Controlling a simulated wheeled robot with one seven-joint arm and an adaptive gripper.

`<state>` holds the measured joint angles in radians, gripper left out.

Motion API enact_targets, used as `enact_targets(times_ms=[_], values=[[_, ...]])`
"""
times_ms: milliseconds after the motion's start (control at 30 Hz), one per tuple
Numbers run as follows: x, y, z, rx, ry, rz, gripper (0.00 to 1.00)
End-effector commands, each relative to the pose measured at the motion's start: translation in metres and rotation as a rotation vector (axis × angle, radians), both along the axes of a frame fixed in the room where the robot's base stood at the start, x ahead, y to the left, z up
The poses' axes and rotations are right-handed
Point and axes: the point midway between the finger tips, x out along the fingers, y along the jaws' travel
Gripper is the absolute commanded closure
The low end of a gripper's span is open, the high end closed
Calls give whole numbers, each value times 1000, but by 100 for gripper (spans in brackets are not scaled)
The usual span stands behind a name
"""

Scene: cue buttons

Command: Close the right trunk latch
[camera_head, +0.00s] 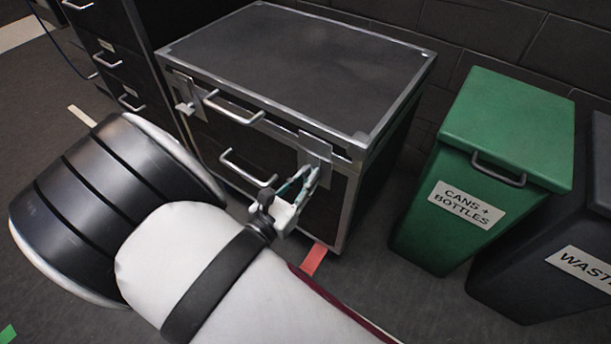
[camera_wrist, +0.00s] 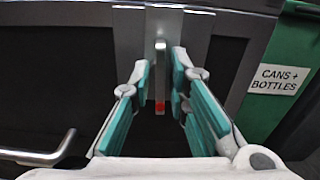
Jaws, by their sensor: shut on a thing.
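The black trunk (camera_head: 300,60) with metal edges stands in the middle of the head view, its lid down. Its right latch (camera_head: 316,148) is a metal plate on the right of the front; in the wrist view the latch lever (camera_wrist: 160,60) hangs down and has a red spot near its lower end. My gripper (camera_head: 308,180) is at this latch, its teal-padded fingers on either side of the lever in the wrist view (camera_wrist: 164,80). It is shut on the latch. The exact contact is hard to see. The left latch (camera_head: 188,106) sticks out from the front.
Two metal handles, upper (camera_head: 235,108) and lower (camera_head: 246,170), are on the trunk front. A green bin (camera_head: 490,140) and a dark waste bin (camera_head: 560,245) stand to the right. A dark drawer cabinet (camera_head: 105,40) stands to the left. A red floor strip (camera_head: 314,260) lies below the trunk.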

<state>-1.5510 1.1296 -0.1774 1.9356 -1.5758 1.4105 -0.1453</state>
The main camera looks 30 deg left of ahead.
Motion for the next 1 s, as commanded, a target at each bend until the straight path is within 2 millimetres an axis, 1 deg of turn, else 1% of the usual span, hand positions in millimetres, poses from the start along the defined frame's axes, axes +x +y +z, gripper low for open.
enact_targets(times_ms=[267,1000], values=[[-1,-1,3,-198,18,0,100],[-2,-2,2,-897,72,0,100]])
